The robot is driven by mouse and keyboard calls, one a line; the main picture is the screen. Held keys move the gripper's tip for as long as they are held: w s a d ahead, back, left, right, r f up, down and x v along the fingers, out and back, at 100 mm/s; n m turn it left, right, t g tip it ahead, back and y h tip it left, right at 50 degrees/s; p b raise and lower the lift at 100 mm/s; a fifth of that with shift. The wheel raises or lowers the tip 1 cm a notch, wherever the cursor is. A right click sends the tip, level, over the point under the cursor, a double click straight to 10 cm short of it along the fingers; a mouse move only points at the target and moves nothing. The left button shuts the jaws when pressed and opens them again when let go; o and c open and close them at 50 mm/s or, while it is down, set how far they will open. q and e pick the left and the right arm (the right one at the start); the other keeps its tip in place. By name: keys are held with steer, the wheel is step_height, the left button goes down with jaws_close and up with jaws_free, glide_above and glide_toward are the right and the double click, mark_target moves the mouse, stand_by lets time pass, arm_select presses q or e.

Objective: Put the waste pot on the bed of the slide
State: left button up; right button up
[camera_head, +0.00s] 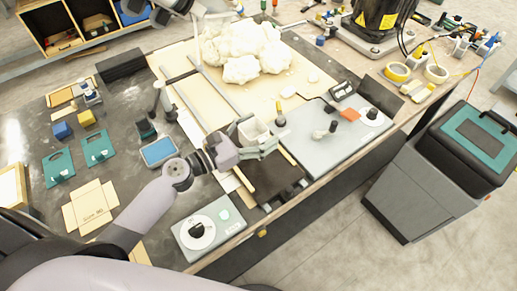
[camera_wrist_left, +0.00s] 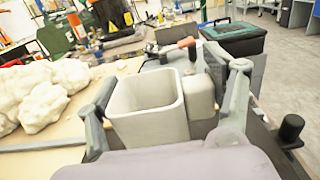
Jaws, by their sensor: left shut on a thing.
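The waste pot (camera_head: 254,131) is a pale grey open-topped box with tapered walls. My left gripper (camera_head: 255,145) is shut on it, above the front part of the workbench. In the left wrist view the pot (camera_wrist_left: 150,112) is upright and looks empty, with a finger on each side and a small grey block against its right wall. A dark flat plate (camera_head: 272,180), possibly the bed of the slide, lies just below and in front of the pot. I cannot tell whether the pot touches anything below. My right gripper is not in view.
White foam lumps (camera_head: 243,48) sit on a beige board behind the pot. A grey panel with knobs (camera_head: 318,147) lies to the right. A control box with a black dial (camera_head: 208,228) stands at the front edge. A grey bin (camera_head: 435,175) stands on the floor at right.

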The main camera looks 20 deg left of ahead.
mark_target(258, 144)
arm_select(q)
steer(key=shift+f, duration=0.3)
step_height(258, 144, down, 4)
steer(key=shift+r+b, duration=0.2)
steer(key=shift+b, duration=0.65)
steer(key=shift+f, duration=0.3)
steer(key=shift+f, duration=0.1)
steer(key=shift+f, duration=0.15)
steer(key=o, duration=1)
steer(key=shift+o, duration=0.2)
